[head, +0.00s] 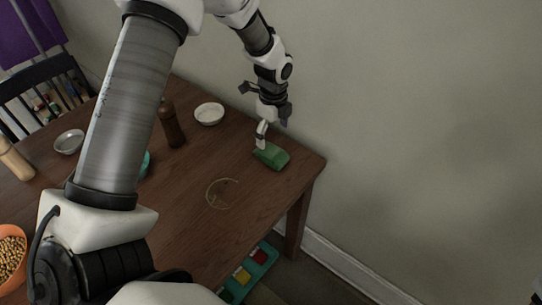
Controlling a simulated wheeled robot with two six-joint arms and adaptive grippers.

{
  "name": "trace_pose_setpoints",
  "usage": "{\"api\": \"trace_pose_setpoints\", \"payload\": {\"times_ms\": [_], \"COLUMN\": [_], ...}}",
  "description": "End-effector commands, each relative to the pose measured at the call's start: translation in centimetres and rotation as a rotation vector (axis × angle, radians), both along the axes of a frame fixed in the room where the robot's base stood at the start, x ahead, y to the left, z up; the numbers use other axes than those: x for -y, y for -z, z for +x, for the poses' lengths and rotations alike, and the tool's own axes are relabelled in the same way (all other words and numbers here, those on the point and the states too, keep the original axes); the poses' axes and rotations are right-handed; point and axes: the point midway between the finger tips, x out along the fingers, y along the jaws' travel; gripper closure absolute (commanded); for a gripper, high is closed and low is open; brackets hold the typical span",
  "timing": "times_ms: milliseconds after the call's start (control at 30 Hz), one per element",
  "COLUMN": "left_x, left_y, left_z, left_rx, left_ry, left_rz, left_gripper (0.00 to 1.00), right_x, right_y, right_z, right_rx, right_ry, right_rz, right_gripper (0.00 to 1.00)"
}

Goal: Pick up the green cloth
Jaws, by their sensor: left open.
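The green cloth (272,156) lies folded on the wooden table near its far right corner. My left gripper (262,140) points down at the cloth, with a pale fingertip at the cloth's left end. The gripper is open. I cannot tell whether the fingertip touches the cloth, and the other finger is not clear. My right gripper is not visible.
The wooden table (205,240) meets the wall behind. A white bowl (209,113), a dark brown pepper mill (171,122) and a metal bowl (69,141) stand on it. An orange bowl of chickpea-like bits (10,262) is at the left. A teal tray (262,262) sits below the table edge.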

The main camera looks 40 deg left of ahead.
Motion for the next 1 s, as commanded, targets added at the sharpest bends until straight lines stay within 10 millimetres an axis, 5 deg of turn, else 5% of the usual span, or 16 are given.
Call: {"api": "trace_pose_setpoints", "payload": {"times_ms": [433, 700, 867, 1000], "left_x": [-0.3, -0.3, -0.3, -0.3], "left_y": [6.8, 7.7, 7.7, 7.7], "left_z": [-0.1, -0.1, -0.1, -0.1], "left_rx": [-0.004, -0.002, -0.002, -0.002], "left_ry": [0.0, 0.0, 0.0, 0.0], "left_rz": [0.0, 0.0, -0.001, -0.001], "left_gripper": [0.05, 0.05, 0.58, 0.64], "right_x": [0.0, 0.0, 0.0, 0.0], "right_y": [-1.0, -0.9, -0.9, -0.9], "right_z": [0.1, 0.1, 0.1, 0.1], "right_rx": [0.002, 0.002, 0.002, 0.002], "right_ry": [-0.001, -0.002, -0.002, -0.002], "right_rz": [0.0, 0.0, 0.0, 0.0], "right_gripper": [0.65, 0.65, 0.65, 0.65]}}
